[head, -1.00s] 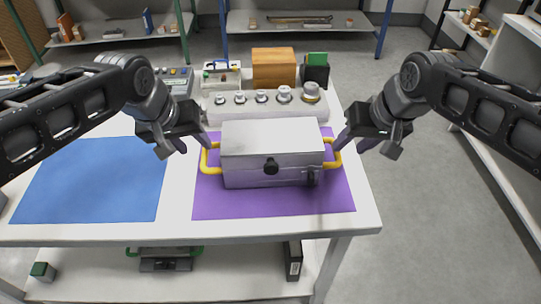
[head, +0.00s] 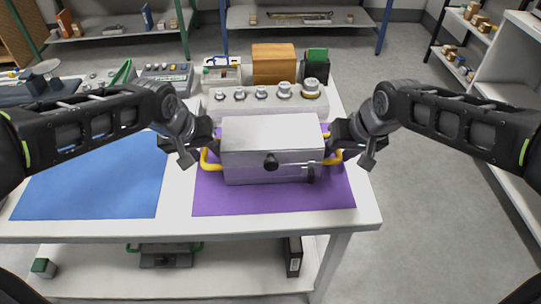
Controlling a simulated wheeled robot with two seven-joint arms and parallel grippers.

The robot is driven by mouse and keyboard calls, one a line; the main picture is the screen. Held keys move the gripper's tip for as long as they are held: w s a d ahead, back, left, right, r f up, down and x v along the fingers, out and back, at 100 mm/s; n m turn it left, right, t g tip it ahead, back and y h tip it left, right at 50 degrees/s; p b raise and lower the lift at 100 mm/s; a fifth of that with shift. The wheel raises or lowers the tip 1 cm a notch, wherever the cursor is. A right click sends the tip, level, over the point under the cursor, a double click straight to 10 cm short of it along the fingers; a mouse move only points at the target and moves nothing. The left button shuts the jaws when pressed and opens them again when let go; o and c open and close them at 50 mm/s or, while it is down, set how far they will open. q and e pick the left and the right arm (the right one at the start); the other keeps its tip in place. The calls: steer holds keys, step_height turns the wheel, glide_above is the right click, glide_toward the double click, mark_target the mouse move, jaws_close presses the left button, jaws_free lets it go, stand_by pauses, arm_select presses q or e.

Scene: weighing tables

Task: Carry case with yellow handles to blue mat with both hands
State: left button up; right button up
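The grey metal case (head: 247,164) sits on the purple mat (head: 270,203), with a dark knob on its front. Its left yellow handle (head: 206,161) and right yellow handle (head: 337,158) stick out at the sides, each partly hidden by a gripper. My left gripper (head: 208,147) is at the left handle and my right gripper (head: 336,144) is at the right handle. I cannot tell whether the fingers are closed on the handles. The blue mat (head: 90,185) lies flat and bare on the table to the left, partly behind my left arm.
A row of metal weights in a white block (head: 262,104) stands behind the case. Behind it are a wooden box (head: 273,63) and a dark box with a green top (head: 316,67). Instruments stand at the back left. The white table (head: 130,231) has its right edge near the purple mat.

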arm_select(q)
jaws_close()
arm_select(e)
jaws_close()
arm_select(q)
steer(key=shift+r, duration=0.15)
arm_select(e)
steer(key=shift+r, duration=0.1)
stand_by(0.9)
